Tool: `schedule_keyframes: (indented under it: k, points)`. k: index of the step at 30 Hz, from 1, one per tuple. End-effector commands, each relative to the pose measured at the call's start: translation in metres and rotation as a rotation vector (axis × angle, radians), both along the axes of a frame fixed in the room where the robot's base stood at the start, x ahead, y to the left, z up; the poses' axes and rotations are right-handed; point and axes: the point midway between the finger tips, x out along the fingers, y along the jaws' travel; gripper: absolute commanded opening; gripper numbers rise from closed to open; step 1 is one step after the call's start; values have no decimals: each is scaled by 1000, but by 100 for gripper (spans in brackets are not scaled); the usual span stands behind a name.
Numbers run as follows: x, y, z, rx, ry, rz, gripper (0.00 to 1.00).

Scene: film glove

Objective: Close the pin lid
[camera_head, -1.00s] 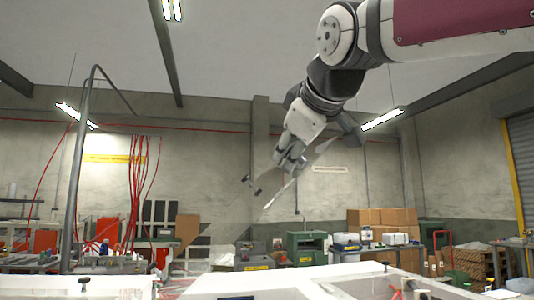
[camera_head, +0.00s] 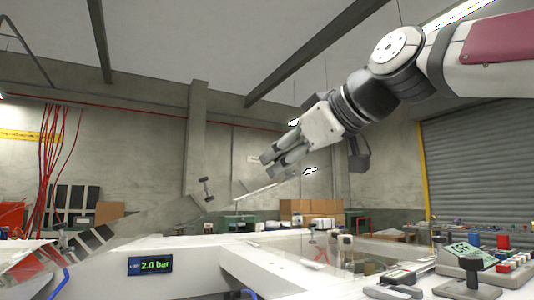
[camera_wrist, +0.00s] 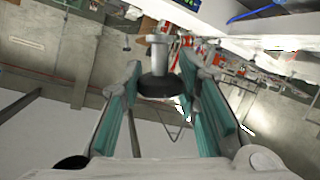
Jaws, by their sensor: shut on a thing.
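The lid seems to be a clear, tilted panel whose pale edge (camera_head: 264,190) shows beside my gripper (camera_head: 274,157) in the head view. A dark pin with a disc at each end (camera_head: 206,189) stands out left of my gripper. In the wrist view, a metal stem with a black disc (camera_wrist: 156,86) appears between the tips of my gripper (camera_wrist: 160,78), with teal pads on both sides. My gripper is shut on the lid, raised above the white housing (camera_head: 215,282). The exact contact is hard to see.
A pressure display (camera_head: 150,265) reading 2.0 bar sits on the housing front. A control panel with a joystick (camera_head: 472,272) and coloured buttons is at right. Cardboard boxes (camera_head: 310,207) and a roller shutter (camera_head: 480,170) are in the background. Air around my arm is clear.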

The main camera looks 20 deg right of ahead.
Motion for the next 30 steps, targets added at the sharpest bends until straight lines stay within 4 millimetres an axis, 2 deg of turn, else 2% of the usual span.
schedule_keyframes:
  k: [1,3,15,21,30]
  points:
    - [3,-1,-19,18,8,6,0]
    - [4,-7,-33,45,13,5,0]
    - [8,-28,-97,171,37,7,0]
    - [8,-33,-115,207,44,6,0]
    - [8,-36,-124,228,49,6,0]
